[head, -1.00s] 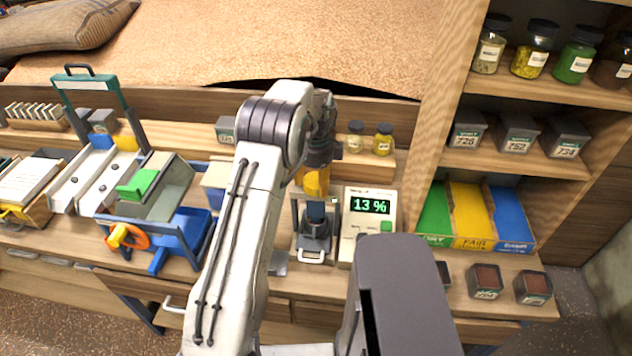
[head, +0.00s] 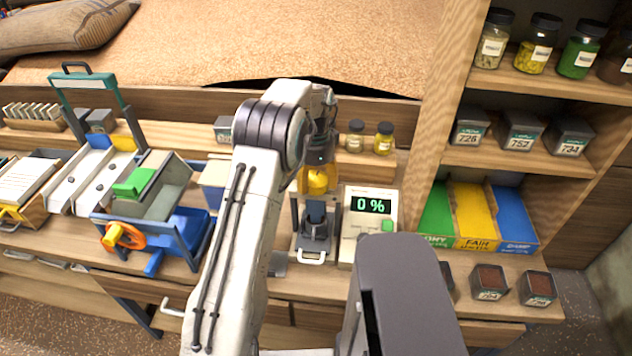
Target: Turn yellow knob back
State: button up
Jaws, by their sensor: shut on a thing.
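The yellow knob (head: 317,181) sits on top of a small press-like device (head: 316,226) on the bench, in the middle of the head view. My gripper (head: 318,170) points down from above and is shut on the yellow knob. The arm and gripper hide the knob's upper part. Beside the device on the right, a white meter (head: 368,222) shows "0 %" on its display and has a green button.
To the left stands a blue-framed machine (head: 182,225) with an orange handwheel (head: 124,237). Two small jars (head: 384,139) stand behind the meter. Green, yellow and blue bins (head: 476,244) and shelves of jars are at right. Dark sample boxes (head: 489,281) line the front right edge.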

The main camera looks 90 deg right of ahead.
jog(key=n, duration=0.4)
jog(key=shift+r+n, duration=0.1)
jog(key=shift+n, duration=0.2)
jog(key=n, duration=0.5)
jog(key=shift+n+b, duration=0.3)
jog(key=shift+b, duration=0.05)
jog(key=n, duration=1.3)
jog(key=shift+n, duration=0.3)
jog(key=n, duration=0.9)
jog(key=shift+n, duration=2.1)
